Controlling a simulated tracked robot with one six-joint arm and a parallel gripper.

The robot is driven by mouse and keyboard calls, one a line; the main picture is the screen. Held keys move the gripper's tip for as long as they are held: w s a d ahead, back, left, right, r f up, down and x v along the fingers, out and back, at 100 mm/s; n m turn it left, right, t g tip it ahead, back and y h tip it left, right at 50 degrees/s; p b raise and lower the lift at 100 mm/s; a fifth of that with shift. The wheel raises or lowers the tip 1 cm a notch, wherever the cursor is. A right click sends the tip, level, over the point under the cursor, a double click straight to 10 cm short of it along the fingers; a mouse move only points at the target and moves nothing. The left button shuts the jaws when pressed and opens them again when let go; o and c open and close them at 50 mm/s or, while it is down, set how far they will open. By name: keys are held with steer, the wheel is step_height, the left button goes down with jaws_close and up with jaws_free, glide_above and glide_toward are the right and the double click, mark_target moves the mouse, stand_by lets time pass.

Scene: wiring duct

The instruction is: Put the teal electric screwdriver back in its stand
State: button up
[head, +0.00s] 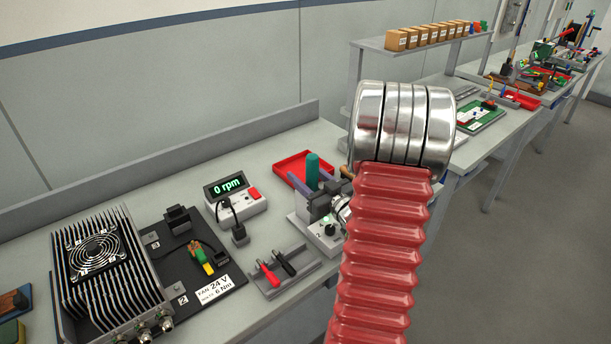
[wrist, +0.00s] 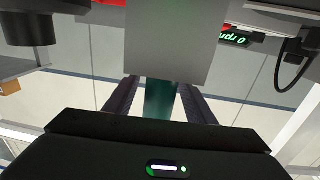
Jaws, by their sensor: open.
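The teal electric screwdriver (head: 313,166) stands roughly upright in the head view, its top showing above my gripper. In the wrist view its teal body (wrist: 160,101) lies between my two dark purple fingers. My gripper (wrist: 160,100) is open around it, with narrow gaps on both sides. A grey block (wrist: 165,40) covers the rest of the screwdriver in the wrist view; it may be part of the stand. My arm and gripper hide the screwdriver's lower end in the head view, so I cannot tell whether it sits in the stand.
A red tray (head: 290,163) lies behind the screwdriver. An rpm display box (head: 236,194) stands to the left, with a finned fan unit (head: 100,260) farther left. A grey holder (head: 281,275) with red and black probes lies in front.

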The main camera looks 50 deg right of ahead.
steer(key=s+a, duration=0.2)
steer(key=s, duration=1.1)
steer(key=shift+s+a, duration=0.25)
steer(key=shift+a, duration=0.05)
stand_by(0.7)
